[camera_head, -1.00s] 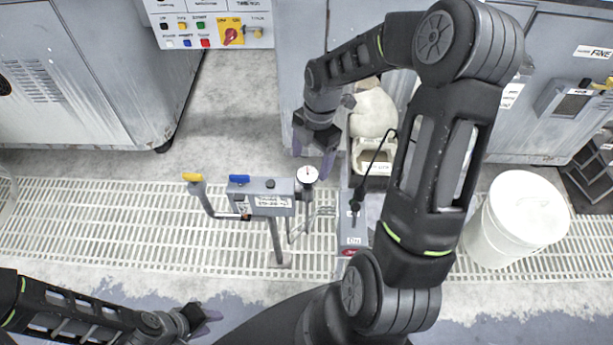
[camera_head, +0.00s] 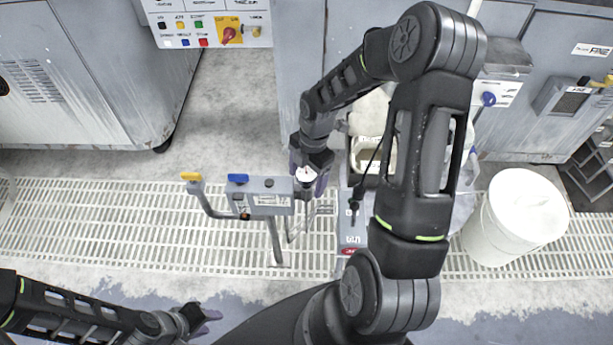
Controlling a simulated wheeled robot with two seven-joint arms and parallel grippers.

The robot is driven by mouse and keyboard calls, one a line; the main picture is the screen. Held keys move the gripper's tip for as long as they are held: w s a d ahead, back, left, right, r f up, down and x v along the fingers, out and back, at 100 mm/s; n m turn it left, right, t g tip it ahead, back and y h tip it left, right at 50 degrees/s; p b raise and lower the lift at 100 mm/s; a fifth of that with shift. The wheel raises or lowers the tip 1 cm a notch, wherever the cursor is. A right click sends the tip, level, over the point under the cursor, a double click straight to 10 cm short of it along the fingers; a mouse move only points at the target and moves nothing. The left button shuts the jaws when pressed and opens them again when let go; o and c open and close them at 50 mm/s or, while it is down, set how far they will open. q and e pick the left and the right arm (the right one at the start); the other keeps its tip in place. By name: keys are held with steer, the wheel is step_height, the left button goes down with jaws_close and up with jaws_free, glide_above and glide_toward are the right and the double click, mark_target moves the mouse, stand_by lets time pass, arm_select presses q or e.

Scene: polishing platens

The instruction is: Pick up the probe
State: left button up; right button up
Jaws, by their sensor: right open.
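A thin black probe (camera_head: 354,208) with a black cable hangs upright in front of the grey unit below the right arm. I take this to be the probe. My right gripper (camera_head: 309,180) is open, with its fingers on either side of the round white dial gauge (camera_head: 306,174) at the right end of the grey valve stand (camera_head: 270,195). I cannot tell whether the fingers touch the gauge. The gripper is to the left of the probe and apart from it. My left gripper (camera_head: 208,316) is low at the left, away from everything; its finger gap is unclear.
A white bucket (camera_head: 520,215) stands at the right. Grey cabinets (camera_head: 80,80) line the back. A pale container (camera_head: 370,112) is partly hidden behind my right arm. The grating at left is clear.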

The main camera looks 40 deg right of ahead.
steer(key=shift+f, duration=0.2)
steer(key=shift+c, duration=0.3)
steer(key=c, duration=1.4)
steer(key=shift+c, duration=0.2)
steer(key=shift+r, duration=0.15)
step_height(320, 180, up, 10)
steer(key=shift+f, duration=0.1)
